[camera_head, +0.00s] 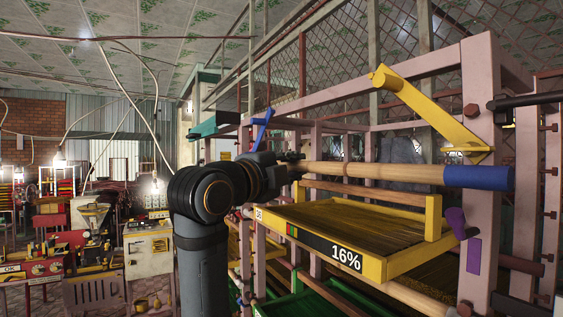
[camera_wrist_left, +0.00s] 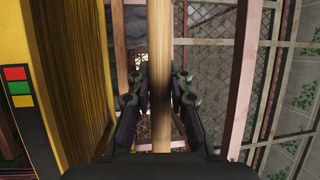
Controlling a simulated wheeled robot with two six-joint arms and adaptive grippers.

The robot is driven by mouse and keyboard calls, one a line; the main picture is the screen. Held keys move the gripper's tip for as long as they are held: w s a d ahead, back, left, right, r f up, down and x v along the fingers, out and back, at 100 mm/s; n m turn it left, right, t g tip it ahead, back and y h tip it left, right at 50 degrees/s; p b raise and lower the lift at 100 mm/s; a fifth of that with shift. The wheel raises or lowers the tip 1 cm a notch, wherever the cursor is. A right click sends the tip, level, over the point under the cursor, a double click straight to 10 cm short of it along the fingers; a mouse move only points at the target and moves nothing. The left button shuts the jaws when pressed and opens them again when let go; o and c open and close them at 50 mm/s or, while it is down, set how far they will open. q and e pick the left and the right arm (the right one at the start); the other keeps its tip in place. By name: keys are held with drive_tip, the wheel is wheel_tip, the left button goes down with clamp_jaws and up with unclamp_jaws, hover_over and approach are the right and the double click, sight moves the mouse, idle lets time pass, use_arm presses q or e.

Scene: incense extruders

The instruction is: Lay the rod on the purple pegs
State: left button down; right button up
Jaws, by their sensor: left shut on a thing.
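The rod (camera_head: 390,172) is pale wood with a blue end (camera_head: 480,178) on the right. It is held roughly level in the air, in front of the rack and above a yellow tray. My left gripper (camera_head: 293,168) is shut on it near its left end in the head view. In the left wrist view the rod (camera_wrist_left: 160,60) runs between the two fingers (camera_wrist_left: 157,95). A purple peg (camera_head: 457,222) sticks out of the right front post, below the blue end and apart from it. I cannot make out a second purple peg. My right gripper is not in view.
The yellow tray (camera_head: 374,270), marked 16%, sits in the pink rack (camera_head: 482,100) below the rod. A yellow arm (camera_head: 425,110) rises above the blue end, and a blue bracket (camera_head: 262,128) is at the left. A purple label (camera_head: 473,256) is below the peg.

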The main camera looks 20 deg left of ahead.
use_arm(q)
drive_tip(key=f+b, duration=0.1)
drive_tip(key=w+f+b, duration=0.1)
drive_tip(key=d+f, duration=0.1)
drive_tip(key=shift+w+f+b, duration=0.15)
drive_tip(key=shift+f+b, duration=0.1)
drive_tip(key=shift+b, duration=0.15)
drive_tip(key=shift+a+f, duration=0.1)
drive_tip(key=shift+f, duration=0.15)
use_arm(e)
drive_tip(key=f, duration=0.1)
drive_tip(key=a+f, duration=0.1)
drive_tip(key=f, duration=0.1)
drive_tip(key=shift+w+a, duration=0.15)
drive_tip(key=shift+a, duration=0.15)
use_arm(q)
drive_tip(key=c, duration=1.2)
unclamp_jaws()
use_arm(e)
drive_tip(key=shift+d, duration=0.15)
use_arm(q)
drive_tip(key=shift+o, duration=0.7)
drive_tip(key=shift+o, duration=1.2)
